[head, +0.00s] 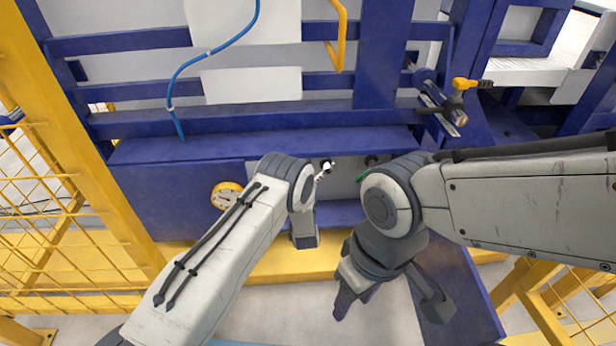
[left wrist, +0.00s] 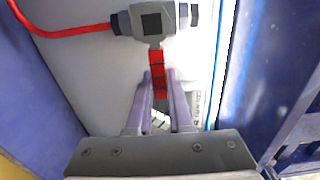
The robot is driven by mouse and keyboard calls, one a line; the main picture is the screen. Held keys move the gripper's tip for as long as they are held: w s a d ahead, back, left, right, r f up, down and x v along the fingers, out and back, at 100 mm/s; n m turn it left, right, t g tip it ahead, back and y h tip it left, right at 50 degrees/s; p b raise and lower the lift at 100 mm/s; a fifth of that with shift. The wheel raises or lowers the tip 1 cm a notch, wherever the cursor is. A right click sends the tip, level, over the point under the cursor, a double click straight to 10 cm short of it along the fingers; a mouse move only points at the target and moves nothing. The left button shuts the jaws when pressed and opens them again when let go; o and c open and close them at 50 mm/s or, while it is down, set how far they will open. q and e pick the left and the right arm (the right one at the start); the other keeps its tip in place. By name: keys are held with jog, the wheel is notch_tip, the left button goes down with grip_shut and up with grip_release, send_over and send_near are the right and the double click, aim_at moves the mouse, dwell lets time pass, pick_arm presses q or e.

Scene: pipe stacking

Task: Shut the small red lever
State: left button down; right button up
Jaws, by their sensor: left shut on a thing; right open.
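The small red lever (left wrist: 156,62) hangs straight down from a grey valve body (left wrist: 152,20) in the left wrist view. My left gripper (left wrist: 160,82) is closed on it, with a finger on each side. In the head view my left arm's links hide the lever and the left fingertips. My right gripper (head: 355,297) is open and empty. It points downward in front of the blue frame, right of my left arm.
A red hose (left wrist: 70,31) runs left from the valve. Blue walls flank the recess. The blue frame (head: 270,115) carries a blue hose (head: 185,66) and a yellow handle (head: 341,40). A yellow mesh fence (head: 45,255) stands at left.

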pick_arm(q)
jog(key=c, duration=0.8)
grip_release()
jog(key=shift+f, duration=0.1)
jog(key=shift+s, duration=0.25)
jog(key=shift+s+d+p, duration=0.25)
jog(key=shift+s+p, duration=0.5)
jog(key=shift+s, duration=0.9)
jog(key=shift+s+d+p, duration=0.3)
jog(key=shift+s+p, duration=0.4)
jog(key=shift+s, duration=0.9)
jog(key=shift+s+d+p, duration=0.25)
jog(key=shift+s+p, duration=0.5)
jog(key=shift+s, duration=0.9)
